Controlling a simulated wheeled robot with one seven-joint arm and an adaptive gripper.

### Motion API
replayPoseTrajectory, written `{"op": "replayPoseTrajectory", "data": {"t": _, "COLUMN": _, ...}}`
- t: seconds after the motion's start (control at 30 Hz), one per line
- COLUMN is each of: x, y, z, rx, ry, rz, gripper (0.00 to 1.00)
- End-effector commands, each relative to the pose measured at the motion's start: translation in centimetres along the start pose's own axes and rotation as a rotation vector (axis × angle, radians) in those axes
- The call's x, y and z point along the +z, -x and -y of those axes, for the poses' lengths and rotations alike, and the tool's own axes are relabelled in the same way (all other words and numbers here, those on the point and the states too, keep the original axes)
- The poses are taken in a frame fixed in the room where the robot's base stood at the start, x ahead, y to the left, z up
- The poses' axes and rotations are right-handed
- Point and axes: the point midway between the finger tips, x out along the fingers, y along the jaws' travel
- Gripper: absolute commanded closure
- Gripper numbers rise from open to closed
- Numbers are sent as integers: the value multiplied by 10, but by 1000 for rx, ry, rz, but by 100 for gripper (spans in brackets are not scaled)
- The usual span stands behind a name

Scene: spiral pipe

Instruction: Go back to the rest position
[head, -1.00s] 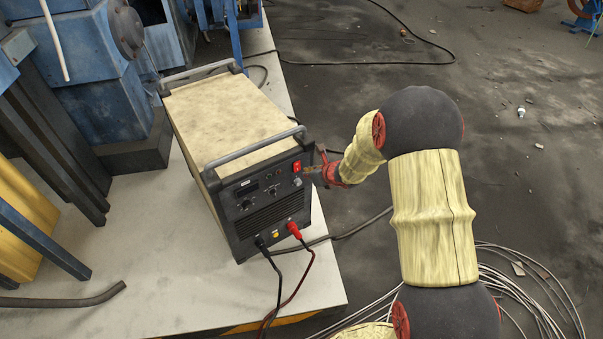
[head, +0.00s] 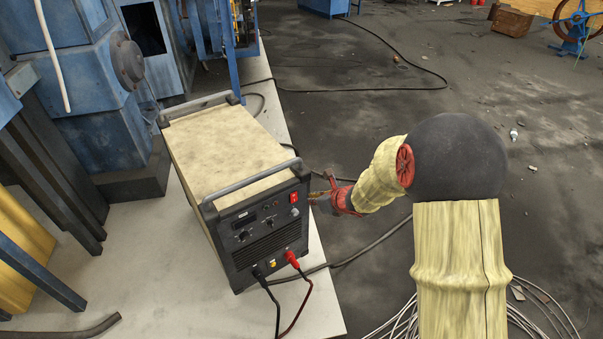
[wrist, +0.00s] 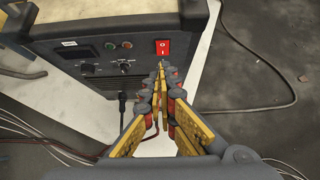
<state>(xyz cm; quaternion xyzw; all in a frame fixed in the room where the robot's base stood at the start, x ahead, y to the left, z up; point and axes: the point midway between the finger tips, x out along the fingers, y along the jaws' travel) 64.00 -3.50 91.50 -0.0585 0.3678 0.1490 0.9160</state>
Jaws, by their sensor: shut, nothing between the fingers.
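My gripper (head: 322,197) is shut and empty, just right of the front panel of the welding machine (head: 238,150). In the wrist view the closed fingertips (wrist: 160,68) lie in front of the panel, a little below the red rocker switch (wrist: 163,48). The switch also shows in the head view (head: 294,197), at the panel's upper right. In the head view a small gap shows between the gripper and the machine. The arm reaches in from the right.
The machine stands on a pale platform (head: 130,270). Black and red cables (head: 303,300) hang from its front. Blue machinery (head: 90,100) stands behind left. A cable coil (head: 540,310) lies on the floor at lower right. The dark floor (head: 400,120) beyond is mostly open.

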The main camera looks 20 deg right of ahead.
Motion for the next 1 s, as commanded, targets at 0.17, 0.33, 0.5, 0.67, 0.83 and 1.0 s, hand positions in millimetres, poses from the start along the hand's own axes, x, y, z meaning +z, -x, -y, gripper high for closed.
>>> {"op": "replayPoseTrajectory", "data": {"t": 0.17, "x": 0, "y": 0, "z": 0, "rx": 0, "ry": 9, "rz": 0, "gripper": 100}}
{"op": "replayPoseTrajectory", "data": {"t": 0.33, "x": -1, "y": 0, "z": -17, "rx": 60, "ry": 184, "rz": 10, "gripper": 100}}
{"op": "replayPoseTrajectory", "data": {"t": 0.5, "x": -22, "y": 19, "z": -65, "rx": 224, "ry": 545, "rz": 1, "gripper": 100}}
{"op": "replayPoseTrajectory", "data": {"t": 0.67, "x": -27, "y": 68, "z": -112, "rx": 388, "ry": 972, "rz": 34, "gripper": 100}}
{"op": "replayPoseTrajectory", "data": {"t": 0.83, "x": -40, "y": 136, "z": -150, "rx": 549, "ry": 1446, "rz": 60, "gripper": 100}}
{"op": "replayPoseTrajectory", "data": {"t": 1.0, "x": -62, "y": 211, "z": -164, "rx": 681, "ry": 1918, "rz": 39, "gripper": 100}}
